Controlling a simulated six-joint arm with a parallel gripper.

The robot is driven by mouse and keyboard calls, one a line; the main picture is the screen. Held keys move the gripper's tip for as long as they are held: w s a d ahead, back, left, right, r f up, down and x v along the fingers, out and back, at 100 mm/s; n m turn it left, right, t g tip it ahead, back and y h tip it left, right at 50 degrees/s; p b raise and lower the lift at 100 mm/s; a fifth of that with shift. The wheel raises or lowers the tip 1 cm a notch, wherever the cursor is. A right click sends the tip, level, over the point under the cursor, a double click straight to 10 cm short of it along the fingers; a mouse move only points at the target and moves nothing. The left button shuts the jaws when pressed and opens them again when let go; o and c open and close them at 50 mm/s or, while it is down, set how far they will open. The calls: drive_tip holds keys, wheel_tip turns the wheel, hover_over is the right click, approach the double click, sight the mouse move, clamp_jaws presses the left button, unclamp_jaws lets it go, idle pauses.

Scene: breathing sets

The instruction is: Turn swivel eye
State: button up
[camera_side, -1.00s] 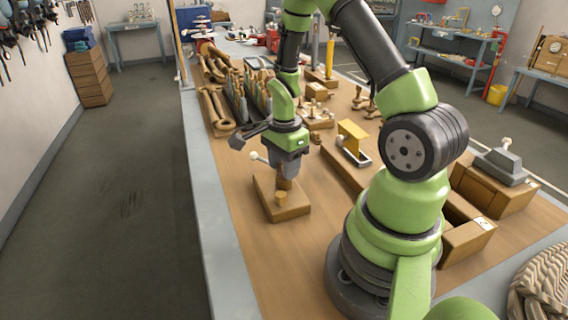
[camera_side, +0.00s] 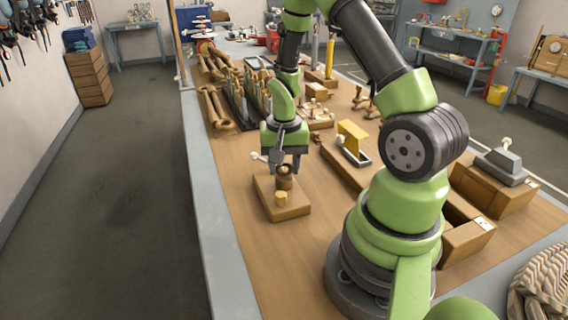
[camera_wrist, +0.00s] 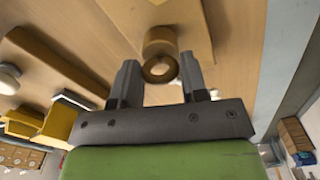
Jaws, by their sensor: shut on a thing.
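The swivel eye (camera_side: 284,183) is a brown wooden ring on a round stub, on a flat wooden block (camera_side: 291,212) with a small lighter peg (camera_side: 281,198) near its front. In the wrist view the ring of the eye (camera_wrist: 160,68) shows between my two fingers, with the stub behind it. My gripper (camera_side: 285,170) points down over the block and is shut on the eye; in the wrist view my gripper (camera_wrist: 159,76) has a finger on either side. The exact finger contact is hard to see.
Behind the block is a rack of tools (camera_side: 245,100). A yellow piece on a dark base (camera_side: 352,140) and a long wooden bar (camera_side: 341,167) lie to the right. Wooden boxes (camera_side: 490,190) stand farther right. The bench is clear in front of the block.

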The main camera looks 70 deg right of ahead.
drive_tip(key=n, duration=0.5)
drive_tip(key=shift+n, duration=0.3)
drive_tip(key=n, duration=1)
drive_tip(key=shift+n, duration=0.4)
drive_tip(key=n, duration=0.4)
drive_tip(key=shift+n, duration=0.3)
drive_tip(key=n, duration=1.4)
drive_tip(key=shift+n, duration=2.5)
